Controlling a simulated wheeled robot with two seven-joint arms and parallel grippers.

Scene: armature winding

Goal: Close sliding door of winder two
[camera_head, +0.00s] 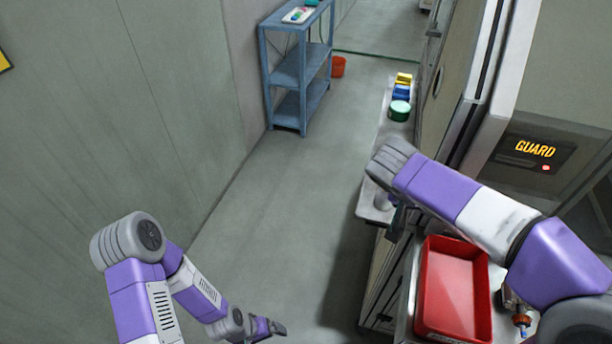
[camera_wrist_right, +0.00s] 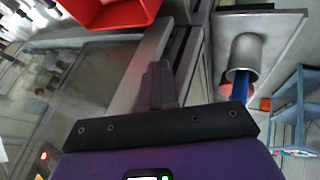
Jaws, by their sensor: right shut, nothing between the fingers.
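A grey winder cabinet (camera_head: 560,85) stands at the right of the head view, with a lit GUARD display (camera_head: 535,150) and a small red light. I cannot tell which panel is the sliding door or how far it stands open. In the right wrist view a clear, reflective panel (camera_wrist_right: 85,75) with a pale metal edge (camera_wrist_right: 140,75) lies left of my right gripper (camera_wrist_right: 158,70). That gripper is shut and empty, close to the edge; contact is unclear. My left gripper (camera_head: 272,328) hangs low over the floor, away from the machine; its jaws are too small to read.
A red tray (camera_head: 453,290) rests on the bench below my right arm; it also shows in the wrist view (camera_wrist_right: 110,12). A green round container (camera_head: 399,110) and coloured blocks (camera_head: 402,88) sit on a ledge behind. A blue shelf (camera_head: 298,72) stands far back. The aisle is clear.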

